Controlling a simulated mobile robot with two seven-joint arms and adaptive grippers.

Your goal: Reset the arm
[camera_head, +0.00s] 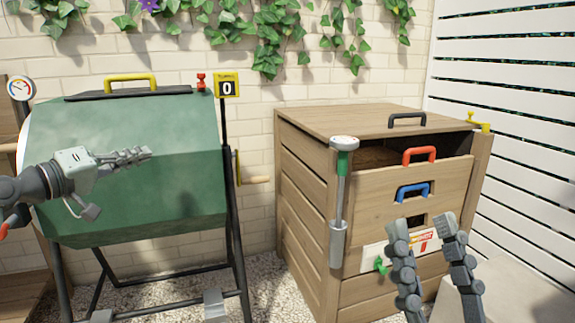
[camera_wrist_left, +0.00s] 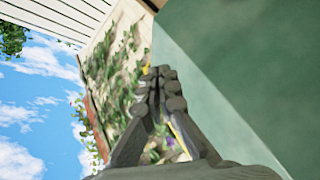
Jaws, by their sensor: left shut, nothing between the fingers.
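My left gripper (camera_head: 148,154) reaches in from the left, in front of the green drum composter (camera_head: 150,195). Its fingers are together and hold nothing. In the left wrist view my left gripper (camera_wrist_left: 161,78) also shows its fingers closed, with the green drum wall beside it on the right. I cannot tell how far it is from the drum. My right gripper (camera_head: 420,228) comes up from the bottom right, its two fingers spread apart with nothing between them. It is in front of the wooden compost box (camera_head: 305,200).
The box has a black handle (camera_head: 407,119), a red handle (camera_head: 419,154) and a blue handle (camera_head: 413,191). The drum stands on a black metal frame (camera_head: 236,240). Gravel (camera_head: 275,298) covers the ground between them.

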